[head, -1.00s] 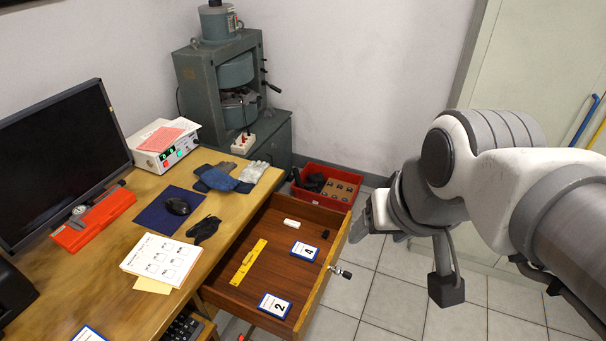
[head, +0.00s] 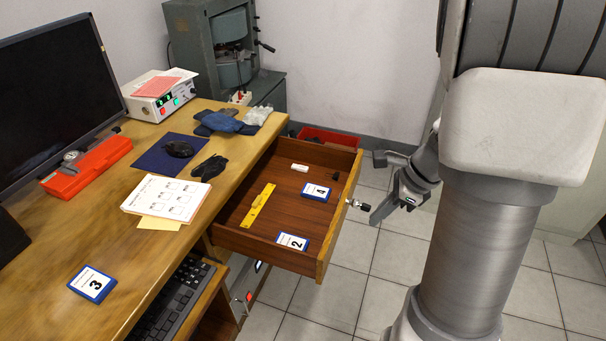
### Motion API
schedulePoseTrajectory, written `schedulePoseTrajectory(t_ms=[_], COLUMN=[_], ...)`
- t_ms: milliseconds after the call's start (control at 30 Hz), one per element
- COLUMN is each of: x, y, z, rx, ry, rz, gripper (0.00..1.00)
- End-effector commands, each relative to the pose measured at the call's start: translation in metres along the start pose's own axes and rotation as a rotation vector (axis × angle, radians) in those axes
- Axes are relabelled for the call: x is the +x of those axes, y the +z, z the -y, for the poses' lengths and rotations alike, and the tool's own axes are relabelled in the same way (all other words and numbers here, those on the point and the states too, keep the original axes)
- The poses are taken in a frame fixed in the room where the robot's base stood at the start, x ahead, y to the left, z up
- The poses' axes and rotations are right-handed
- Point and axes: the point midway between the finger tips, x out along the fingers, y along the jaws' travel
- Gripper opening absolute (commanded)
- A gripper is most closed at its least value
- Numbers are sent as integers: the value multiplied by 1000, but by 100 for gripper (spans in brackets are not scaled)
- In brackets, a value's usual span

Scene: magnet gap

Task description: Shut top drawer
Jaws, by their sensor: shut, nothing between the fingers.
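The top drawer (head: 326,223) of the wooden desk stands pulled well out to the right, over the tiled floor. Its front carries a metal knob (head: 358,205). Inside lie a yellow level (head: 258,206), a white block (head: 300,168), a small black piece, and blue-edged cards marked 4 (head: 318,191) and 2 (head: 293,241). My gripper (head: 373,219) is shut and empty, just right of the drawer front and close to the knob. I cannot tell whether it touches the knob.
The desk top (head: 120,235) holds a monitor (head: 45,105), a red case, a mouse on a blue pad, gloves, papers and a card marked 3 (head: 92,283). A keyboard (head: 172,300) lies on a lower shelf. A red bin (head: 328,137) stands behind the drawer.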

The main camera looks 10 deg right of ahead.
Motion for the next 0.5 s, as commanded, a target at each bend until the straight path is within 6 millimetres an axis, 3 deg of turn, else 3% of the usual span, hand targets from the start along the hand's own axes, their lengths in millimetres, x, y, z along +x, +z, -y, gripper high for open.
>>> schedulePoseTrajectory(t_ms=[100,267,500], x=[15,26,72], y=[-16,-19,-20], z=[5,6,5], rx=[91,117,113], ry=[0,-1,3], rz=[-7,-8,-9], gripper=[0,0,0])
